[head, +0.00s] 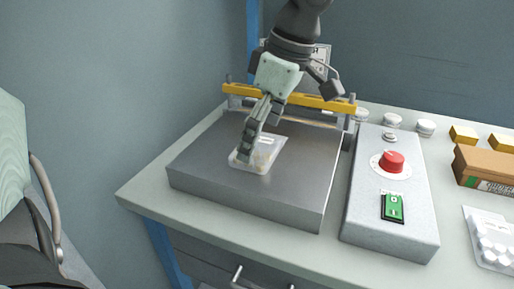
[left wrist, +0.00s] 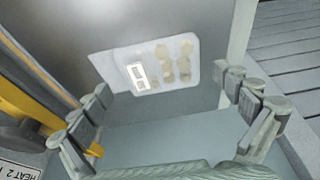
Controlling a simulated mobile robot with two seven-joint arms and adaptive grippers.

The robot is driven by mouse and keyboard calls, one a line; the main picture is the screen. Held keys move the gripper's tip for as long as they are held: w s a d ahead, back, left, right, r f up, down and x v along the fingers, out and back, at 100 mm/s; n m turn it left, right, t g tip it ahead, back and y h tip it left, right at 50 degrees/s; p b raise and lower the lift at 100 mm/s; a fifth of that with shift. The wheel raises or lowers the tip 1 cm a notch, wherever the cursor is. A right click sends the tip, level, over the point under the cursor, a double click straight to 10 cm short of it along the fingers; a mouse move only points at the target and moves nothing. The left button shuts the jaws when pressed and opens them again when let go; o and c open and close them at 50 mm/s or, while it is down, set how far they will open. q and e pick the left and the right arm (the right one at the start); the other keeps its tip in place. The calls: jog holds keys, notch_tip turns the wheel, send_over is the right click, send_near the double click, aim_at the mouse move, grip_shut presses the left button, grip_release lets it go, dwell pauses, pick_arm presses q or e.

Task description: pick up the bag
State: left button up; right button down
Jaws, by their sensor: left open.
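A clear bag (head: 265,154) with a white label and several pale yellowish pieces lies flat on the steel plate (head: 210,155) of the sealing machine. In the left wrist view the bag (left wrist: 170,64) shows whole, label side up, ahead of the fingers. My left gripper (head: 247,152) is over the bag's left part in the head view and hides some of it. Its fingers stand apart, one on each side of the bag in the left wrist view (left wrist: 163,90), with nothing between them. I cannot tell how far above the plate the tips are. My right gripper is not in view.
A yellow bar (head: 325,103) runs along the plate's back edge, close behind my left gripper. A control box (head: 375,225) with a red knob (head: 392,161) and green switch stands right of the plate. Another bag (head: 490,240), a brown box (head: 485,168) and white lids lie further right.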

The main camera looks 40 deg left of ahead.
pick_arm(q)
jog(key=shift+s+f, duration=0.2)
jog(key=shift+f, duration=0.3)
jog(key=shift+a, duration=0.1)
jog(key=c, duration=1.3)
